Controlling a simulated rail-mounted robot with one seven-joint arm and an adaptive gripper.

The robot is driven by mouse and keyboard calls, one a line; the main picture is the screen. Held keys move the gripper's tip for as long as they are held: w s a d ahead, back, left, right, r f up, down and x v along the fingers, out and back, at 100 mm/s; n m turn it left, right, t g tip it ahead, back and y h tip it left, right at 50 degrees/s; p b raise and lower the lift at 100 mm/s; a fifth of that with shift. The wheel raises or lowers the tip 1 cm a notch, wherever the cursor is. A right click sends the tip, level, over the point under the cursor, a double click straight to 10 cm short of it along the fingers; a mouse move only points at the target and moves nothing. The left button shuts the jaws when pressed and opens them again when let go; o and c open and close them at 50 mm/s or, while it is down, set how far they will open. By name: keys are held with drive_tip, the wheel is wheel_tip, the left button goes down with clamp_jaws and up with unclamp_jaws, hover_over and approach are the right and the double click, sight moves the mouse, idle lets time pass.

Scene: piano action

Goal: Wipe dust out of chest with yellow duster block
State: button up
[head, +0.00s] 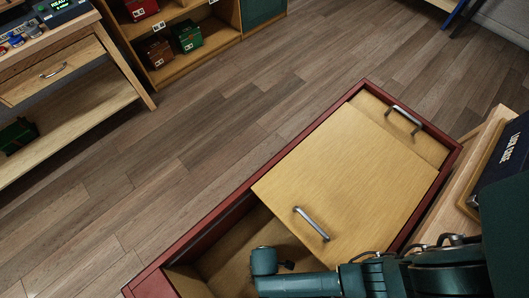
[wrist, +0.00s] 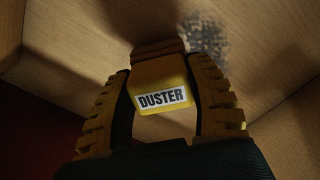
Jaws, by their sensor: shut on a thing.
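The chest (head: 190,246) has a red rim and a wooden inside, seen at the lower middle of the head view. A wooden lid panel (head: 345,175) with a metal handle covers its middle, leaving the near-left part open. My arm reaches over this opening, and my gripper is not clear there. In the wrist view my gripper (wrist: 160,76) is shut on the yellow duster block (wrist: 160,74), whose white label reads DUSTER. The block's far end is close to a wooden surface inside the chest. A grey speckled dust patch (wrist: 207,36) lies just right of that end, partly hidden by the block.
A second panel with a handle (head: 403,119) sits at the chest's far end. A wooden workbench (head: 60,75) stands at the upper left, and a shelf with red and green boxes (head: 188,37) at the back. Wooden floor (head: 180,150) between them is clear. Chest walls surround my gripper closely.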

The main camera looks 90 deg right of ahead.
drive_tip(key=shift+f+b, duration=0.6)
drive_tip(key=shift+f, duration=0.35)
